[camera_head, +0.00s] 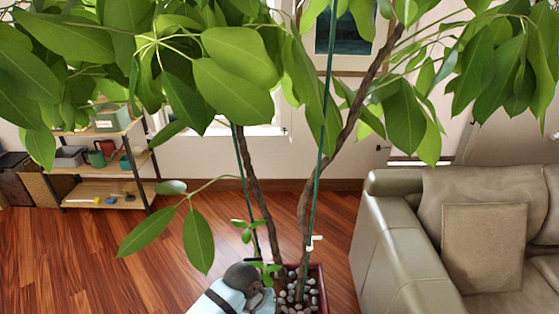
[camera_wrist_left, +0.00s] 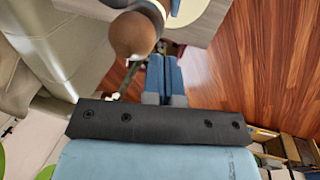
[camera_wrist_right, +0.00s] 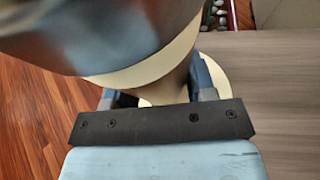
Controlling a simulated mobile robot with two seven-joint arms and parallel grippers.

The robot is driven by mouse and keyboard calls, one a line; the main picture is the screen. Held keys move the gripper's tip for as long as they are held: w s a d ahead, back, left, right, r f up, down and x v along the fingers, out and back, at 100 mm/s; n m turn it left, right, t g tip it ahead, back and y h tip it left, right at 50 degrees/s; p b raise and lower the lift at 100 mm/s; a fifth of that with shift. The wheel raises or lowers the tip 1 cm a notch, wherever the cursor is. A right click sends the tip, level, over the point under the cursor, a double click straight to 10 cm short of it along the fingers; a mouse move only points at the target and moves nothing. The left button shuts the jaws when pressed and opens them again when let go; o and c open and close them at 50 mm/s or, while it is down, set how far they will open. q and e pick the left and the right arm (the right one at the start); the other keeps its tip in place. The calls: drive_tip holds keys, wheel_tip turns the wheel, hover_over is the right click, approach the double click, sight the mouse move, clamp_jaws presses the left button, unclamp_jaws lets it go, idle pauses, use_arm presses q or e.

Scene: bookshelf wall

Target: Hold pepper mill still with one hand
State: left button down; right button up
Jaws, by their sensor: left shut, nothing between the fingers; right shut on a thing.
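The pepper mill (camera_wrist_right: 95,40) fills the upper left of the right wrist view, with a large dark rounded top, a cream rim, a narrower waist and a pale round base. My right gripper (camera_wrist_right: 157,90) is shut around the waist, one finger on each side. In the left wrist view the mill's brown ball-shaped top (camera_wrist_left: 135,36) shows at the top, with part of its pale base behind. My left gripper (camera_wrist_left: 163,62) is shut and empty, close beside that top; I cannot tell whether they touch. The head view does not show the mill.
The mill stands on a grey table (camera_wrist_right: 285,85). In the head view, a potted plant (camera_head: 305,295) with wide leaves fills the middle, and a beige sofa (camera_head: 395,240) stands at right. A shelf (camera_head: 100,190) is at the back left. Wooden floor (camera_head: 120,270) lies open at left.

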drive_tip(key=shift+s+f, duration=0.1)
use_arm(q)
drive_tip(key=a+x, duration=0.1)
drive_tip(key=x, duration=0.5)
drive_tip(key=shift+s+a+f, duration=0.25)
drive_tip(key=shift+s+f, duration=0.05)
drive_tip(key=shift+f, duration=0.25)
drive_tip(key=shift+d, duration=0.35)
idle(0.3)
drive_tip(key=shift+w, duration=0.5)
drive_tip(key=shift+a, duration=0.15)
drive_tip(key=d+v, duration=0.1)
drive_tip(key=v, duration=0.5)
drive_tip(key=shift+r, duration=0.15)
drive_tip(key=shift+a, duration=0.1)
idle(0.6)
use_arm(e)
drive_tip(key=o, duration=1.2)
drive_tip(key=shift+c, duration=0.2)
